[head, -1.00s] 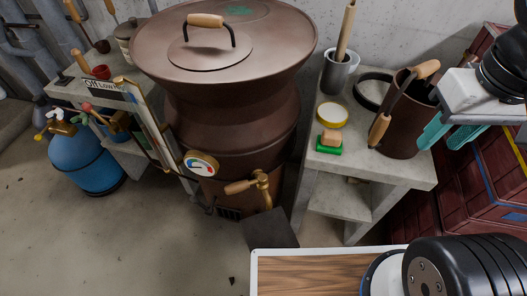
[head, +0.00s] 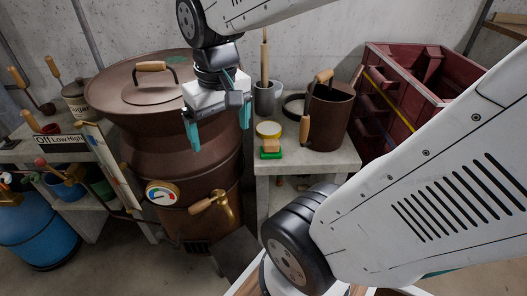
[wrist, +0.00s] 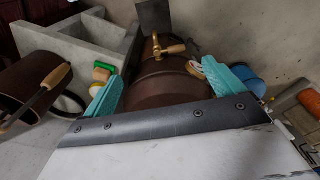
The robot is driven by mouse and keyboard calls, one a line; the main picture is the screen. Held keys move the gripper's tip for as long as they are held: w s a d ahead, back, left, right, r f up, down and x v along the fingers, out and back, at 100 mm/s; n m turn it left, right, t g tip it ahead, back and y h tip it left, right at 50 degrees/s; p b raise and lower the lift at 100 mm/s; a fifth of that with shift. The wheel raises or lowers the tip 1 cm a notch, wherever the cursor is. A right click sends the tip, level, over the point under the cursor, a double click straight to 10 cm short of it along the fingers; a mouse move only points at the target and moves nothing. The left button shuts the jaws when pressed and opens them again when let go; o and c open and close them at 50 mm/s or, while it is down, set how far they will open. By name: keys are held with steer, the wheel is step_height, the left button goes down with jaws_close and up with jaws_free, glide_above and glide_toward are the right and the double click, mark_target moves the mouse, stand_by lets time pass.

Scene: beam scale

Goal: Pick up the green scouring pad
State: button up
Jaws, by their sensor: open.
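The green scouring pad (head: 271,155) lies flat on the grey concrete stand (head: 300,165), near its front left edge. A tan block (head: 271,146) rests on top of the pad. In the wrist view the pad (wrist: 101,75) shows at the left, just beyond the left teal finger. My gripper (head: 219,128) is open and empty, with its teal fingers pointing down. In the head view it appears up and to the left of the pad, in front of the large brown copper vessel (head: 190,125), apart from the pad.
On the stand, a yellow-rimmed tin (head: 268,130) sits behind the pad, and a brown bucket (head: 327,120) with wooden-handled tools stands to its right. A grey pot (head: 265,98) and a dark ring (head: 293,105) are behind. A brass tap (head: 222,205) sticks out of the vessel's front.

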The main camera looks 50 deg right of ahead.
steer(key=w+d+f+m, duration=0.2)
steer(key=w+d+f, duration=0.25)
steer(key=d, duration=0.25)
steer(key=m+g, duration=0.1)
steer(key=m, duration=0.4)
glide_above(271, 142)
steer(key=f, duration=1.2)
steer(key=shift+w+d+f, duration=0.15)
steer(key=shift+d+f, duration=0.05)
steer(key=shift+d, duration=0.05)
step_height(271, 142, down, 6)
steer(key=shift+a+f, duration=0.15)
steer(key=shift+f, duration=0.65)
steer(key=c, duration=1.1)
